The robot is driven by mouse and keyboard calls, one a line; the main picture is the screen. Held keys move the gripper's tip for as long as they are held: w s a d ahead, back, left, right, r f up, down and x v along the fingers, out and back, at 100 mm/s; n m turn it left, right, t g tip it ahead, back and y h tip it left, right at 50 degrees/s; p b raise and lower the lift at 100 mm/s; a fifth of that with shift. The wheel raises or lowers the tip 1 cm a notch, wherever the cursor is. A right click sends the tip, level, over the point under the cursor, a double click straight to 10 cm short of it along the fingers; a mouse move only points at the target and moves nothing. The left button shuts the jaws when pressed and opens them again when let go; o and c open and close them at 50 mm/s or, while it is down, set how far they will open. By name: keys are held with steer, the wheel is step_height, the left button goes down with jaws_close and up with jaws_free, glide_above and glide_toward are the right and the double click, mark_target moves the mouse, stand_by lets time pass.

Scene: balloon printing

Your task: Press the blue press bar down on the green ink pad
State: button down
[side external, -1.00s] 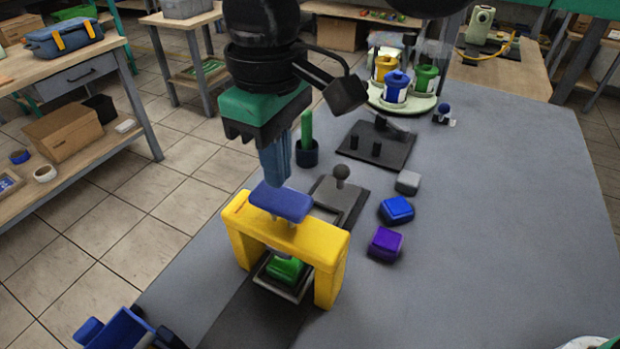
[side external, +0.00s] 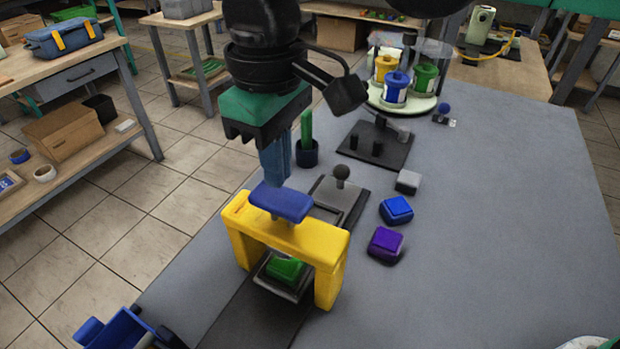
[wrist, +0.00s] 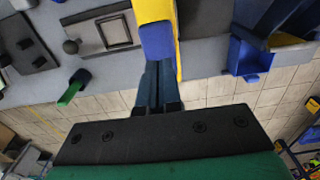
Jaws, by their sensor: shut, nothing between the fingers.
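The blue press bar (side external: 281,204) sits raised on top of the yellow press frame (side external: 290,240). The green ink pad (side external: 285,268) lies in a dark tray under the frame's arch, with a gap between it and the bar. My gripper (side external: 278,183) is shut and empty, fingers pointing down, just above and behind the bar in the side view. In the wrist view the bar (wrist: 157,42) shows just past my fingertips (wrist: 158,65). I cannot tell whether the fingertips touch it.
A black-knobbed plate (side external: 341,174) is behind the frame. Blue (side external: 396,210), purple (side external: 385,244) and grey (side external: 407,181) blocks stand to the right. A dark cup with a green stick (side external: 307,150) is behind. A blue bin (side external: 122,330) is front left. The right of the table is clear.

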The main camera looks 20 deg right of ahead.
mark_target(280, 196)
stand_by(0.4)
steer(key=shift+f, duration=2.05)
step_height(280, 196, up, 12)
steer(key=shift+f, duration=0.25)
